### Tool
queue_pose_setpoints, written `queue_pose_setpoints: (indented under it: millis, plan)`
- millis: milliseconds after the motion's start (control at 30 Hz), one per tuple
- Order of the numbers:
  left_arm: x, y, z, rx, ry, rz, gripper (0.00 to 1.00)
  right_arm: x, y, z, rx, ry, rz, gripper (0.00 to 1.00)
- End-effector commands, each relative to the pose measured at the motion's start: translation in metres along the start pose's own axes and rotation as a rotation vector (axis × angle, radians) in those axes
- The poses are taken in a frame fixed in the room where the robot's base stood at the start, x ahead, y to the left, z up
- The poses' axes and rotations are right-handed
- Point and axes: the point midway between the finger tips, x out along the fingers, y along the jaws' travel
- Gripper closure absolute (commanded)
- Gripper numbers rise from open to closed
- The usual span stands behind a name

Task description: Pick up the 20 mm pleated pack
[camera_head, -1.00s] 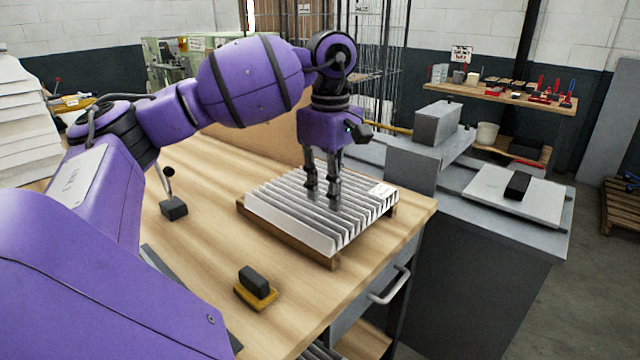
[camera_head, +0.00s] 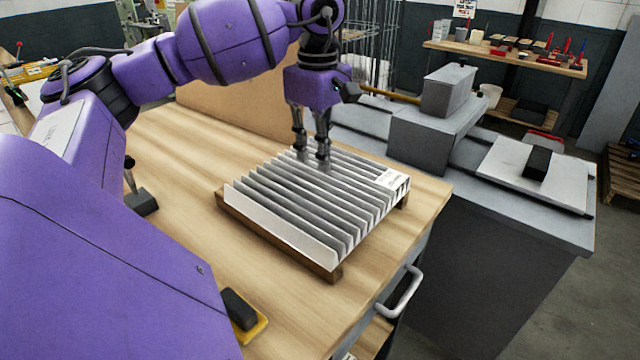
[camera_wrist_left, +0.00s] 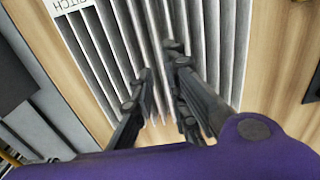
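The pleated pack (camera_head: 285,215), with light grey pleats and a white label, lies flat on the wooden bench top (camera_head: 170,150), raised on brown wooden strips. My left gripper (camera_head: 312,158) points down over the far part of the pack. Its two fingers are apart, with no pack edge clearly clamped between them. In the left wrist view the fingertips (camera_wrist_left: 162,70) stand over the pleats (camera_wrist_left: 215,45); part of the label's lettering reads "ITCH". Whether the tips touch the pleats I cannot tell. My right gripper is not in view.
A black block on a yellow base (camera_head: 243,313) and a dark block (camera_head: 141,202) are on the bench. A brown board (camera_head: 235,110) stands behind the pack. A grey machine (camera_head: 435,135) is at the right. Bare bench lies left of the pack.

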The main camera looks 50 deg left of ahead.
Motion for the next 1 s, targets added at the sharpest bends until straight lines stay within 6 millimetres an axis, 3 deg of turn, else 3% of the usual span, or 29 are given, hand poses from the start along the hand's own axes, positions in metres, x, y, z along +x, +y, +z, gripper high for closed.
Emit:
queue_pose_setpoints:
  millis: [200,400,667,800,1000]
  plan:
    - [0.035,-0.002,0.003,0.000,0.001,-0.006,0.86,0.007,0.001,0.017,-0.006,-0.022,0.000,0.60]
    - [0.056,-0.002,0.004,0.001,0.001,-0.001,0.86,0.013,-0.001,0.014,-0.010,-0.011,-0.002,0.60]
    - [0.056,-0.002,0.004,0.001,0.000,0.003,0.86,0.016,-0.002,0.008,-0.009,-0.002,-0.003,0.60]
    - [0.056,-0.002,0.004,0.001,0.000,0.002,1.00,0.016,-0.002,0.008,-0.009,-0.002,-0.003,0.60]
    - [0.056,-0.002,0.004,0.001,0.000,0.002,1.00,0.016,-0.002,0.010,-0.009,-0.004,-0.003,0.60]
